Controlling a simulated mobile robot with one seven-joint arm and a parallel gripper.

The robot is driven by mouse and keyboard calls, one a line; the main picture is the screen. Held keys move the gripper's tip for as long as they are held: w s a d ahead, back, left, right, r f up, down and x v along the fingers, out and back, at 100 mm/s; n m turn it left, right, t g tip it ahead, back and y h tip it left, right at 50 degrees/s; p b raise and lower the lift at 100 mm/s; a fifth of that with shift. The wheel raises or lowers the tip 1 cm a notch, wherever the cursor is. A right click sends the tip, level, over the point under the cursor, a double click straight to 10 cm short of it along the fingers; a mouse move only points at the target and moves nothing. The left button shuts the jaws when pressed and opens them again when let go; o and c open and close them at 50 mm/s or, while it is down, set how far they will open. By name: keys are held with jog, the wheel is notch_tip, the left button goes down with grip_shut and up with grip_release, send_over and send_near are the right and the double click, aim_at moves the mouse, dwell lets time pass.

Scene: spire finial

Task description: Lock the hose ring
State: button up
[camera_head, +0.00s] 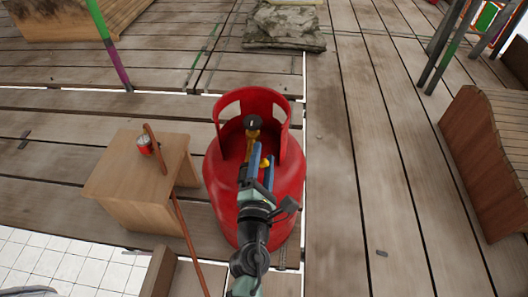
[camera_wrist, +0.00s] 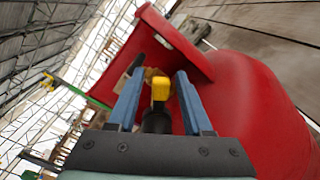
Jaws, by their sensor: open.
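A red gas cylinder (camera_head: 222,175) stands upright with a raised collar around its top; it fills much of the wrist view (camera_wrist: 255,105). A brass valve with a dark round knob (camera_head: 252,124) rises inside the collar. My gripper (camera_head: 262,164) is over the cylinder top, just in front of the valve. In the wrist view its two blue fingers (camera_wrist: 160,72) are apart. A yellow piece (camera_wrist: 160,90) on a dark body shows between them; I cannot tell whether either finger touches it. I cannot make out the hose ring clearly; the fingers partly hide the valve area.
A small wooden table (camera_head: 115,172) stands left of the cylinder with a red-and-white can (camera_head: 145,144) on it. A brown hose or rod (camera_head: 180,220) crosses the table's right side. A wooden bench (camera_head: 485,150) is at right. The plank floor between it and the cylinder is mostly clear.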

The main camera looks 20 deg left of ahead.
jog(key=shift+x, duration=1.05)
grip_shut()
